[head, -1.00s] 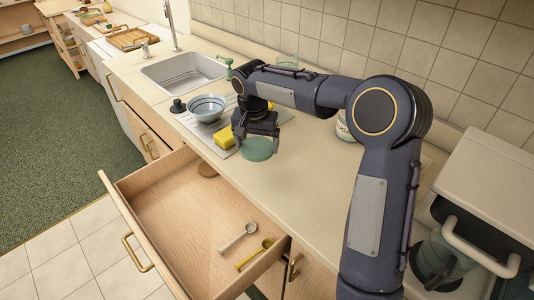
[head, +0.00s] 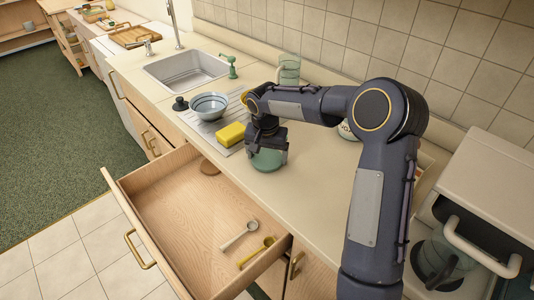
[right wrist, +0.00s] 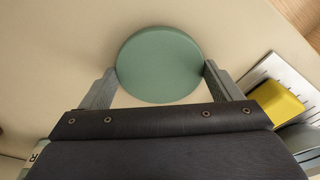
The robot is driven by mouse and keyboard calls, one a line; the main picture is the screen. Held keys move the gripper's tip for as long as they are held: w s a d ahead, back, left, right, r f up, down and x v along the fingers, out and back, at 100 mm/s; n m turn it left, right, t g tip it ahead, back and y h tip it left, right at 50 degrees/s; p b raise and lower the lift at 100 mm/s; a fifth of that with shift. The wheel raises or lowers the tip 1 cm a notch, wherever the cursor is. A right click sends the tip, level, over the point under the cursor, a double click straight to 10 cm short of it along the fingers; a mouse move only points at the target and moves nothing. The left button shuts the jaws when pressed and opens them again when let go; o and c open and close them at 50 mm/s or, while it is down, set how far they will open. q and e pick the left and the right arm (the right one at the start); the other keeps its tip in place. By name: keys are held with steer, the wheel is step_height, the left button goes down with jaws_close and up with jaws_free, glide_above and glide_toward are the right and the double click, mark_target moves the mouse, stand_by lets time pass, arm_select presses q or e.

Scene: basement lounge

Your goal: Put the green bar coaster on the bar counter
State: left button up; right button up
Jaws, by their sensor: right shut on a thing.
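The green round coaster (head: 268,161) is at the bar counter's (head: 311,185) surface, behind the open drawer; I cannot tell whether it rests there or is just above. My right gripper (head: 266,150) is over it, pointing down. In the right wrist view the coaster (right wrist: 160,64) sits between the two fingers (right wrist: 160,80), which touch its sides, so the gripper is shut on it. My left gripper is not in view.
An open drawer (head: 185,215) holds a brown disc (head: 209,167) and two spoons. A yellow sponge (head: 230,134), a bowl (head: 209,106) and a sink (head: 186,71) lie to the left. A green glass (head: 289,69) stands at the back. The counter in front is clear.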

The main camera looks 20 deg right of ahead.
mark_target(266, 163)
steer(key=o, duration=0.8)
step_height(266, 163, up, 12)
steer(key=s, duration=0.1)
steer(key=s+r+n+t+y, duration=0.2)
steer(key=s+r+n, duration=0.1)
steer(key=s, duration=1.3)
steer(key=s+a+f+n+y, duration=0.1)
steer(key=s+a+f, duration=0.1)
steer(key=s, duration=0.3)
steer(key=s+a+f+n+t, duration=0.1)
steer(key=s+f, duration=0.1)
steer(key=s, duration=0.3)
steer(key=s+a+f+t+y, duration=0.1)
steer(key=s+a+f, duration=0.1)
steer(key=s, duration=0.3)
steer(key=shift+a+f+n+y, duration=0.3)
steer(key=shift+a+f+n, duration=0.05)
steer(key=shift+f+n, duration=0.05)
